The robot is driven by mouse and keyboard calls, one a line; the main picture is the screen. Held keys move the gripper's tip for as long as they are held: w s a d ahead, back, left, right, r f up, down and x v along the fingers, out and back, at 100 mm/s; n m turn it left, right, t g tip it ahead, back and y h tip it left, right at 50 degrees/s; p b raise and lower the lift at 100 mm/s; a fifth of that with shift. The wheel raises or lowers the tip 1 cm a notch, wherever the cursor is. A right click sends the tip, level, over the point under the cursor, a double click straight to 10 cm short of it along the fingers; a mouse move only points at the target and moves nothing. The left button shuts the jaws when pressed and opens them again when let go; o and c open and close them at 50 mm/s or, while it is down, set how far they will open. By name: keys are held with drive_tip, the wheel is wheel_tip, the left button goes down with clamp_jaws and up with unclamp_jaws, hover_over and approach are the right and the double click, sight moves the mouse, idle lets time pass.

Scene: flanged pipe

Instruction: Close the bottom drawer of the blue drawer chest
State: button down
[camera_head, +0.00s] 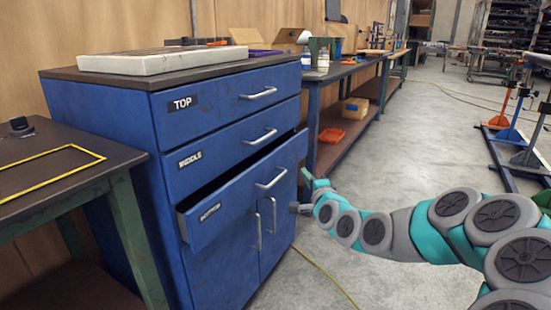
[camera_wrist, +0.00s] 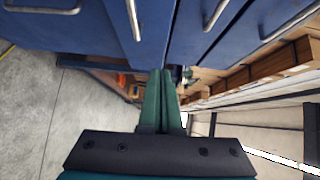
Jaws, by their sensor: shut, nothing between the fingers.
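The blue drawer chest (camera_head: 200,110) stands at the left in the head view, with drawers labelled top, middle and bottom. Its bottom drawer (camera_head: 232,200) is pulled partly out, showing a dark gap above its front. The top drawer (camera_head: 205,105) and middle drawer (camera_head: 205,158) look shut. My gripper (camera_head: 306,174) is just right of the bottom drawer's right end, apart from its handle (camera_head: 271,180). In the wrist view its green fingers (camera_wrist: 161,74) are together and empty, with blue chest fronts (camera_wrist: 100,35) beyond. Whether the fingers touch the drawer I cannot tell.
Below the drawers is a two-door cupboard (camera_head: 255,240). A green-legged table (camera_head: 60,185) stands left of the chest, and a long workbench (camera_head: 350,72) extends behind it. A cable (camera_head: 325,272) lies on the floor. Open concrete floor (camera_head: 430,135) is at the right.

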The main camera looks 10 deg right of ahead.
sight(271, 157)
drive_tip(key=w+a, duration=0.1)
drive_tip(key=w, duration=0.2)
drive_tip(key=w+a+p, duration=0.1)
drive_tip(key=w+a, duration=0.1)
drive_tip(key=w, duration=0.2)
drive_tip(key=w+a+p, duration=0.1)
drive_tip(key=w, duration=0.3)
drive_tip(key=shift+a+r, duration=0.15)
drive_tip(key=shift+r, duration=0.15)
drive_tip(key=shift+w+a, duration=0.5)
drive_tip(key=shift+a, duration=0.05)
drive_tip(key=w+a+b, duration=0.1)
drive_tip(key=w+a, duration=0.1)
drive_tip(key=a, duration=0.1)
drive_tip(key=shift+w+a+f+b, duration=0.1)
drive_tip(key=shift+w+a+b, duration=0.15)
drive_tip(key=shift+a+b, duration=0.1)
drive_tip(key=shift+w+a, duration=0.15)
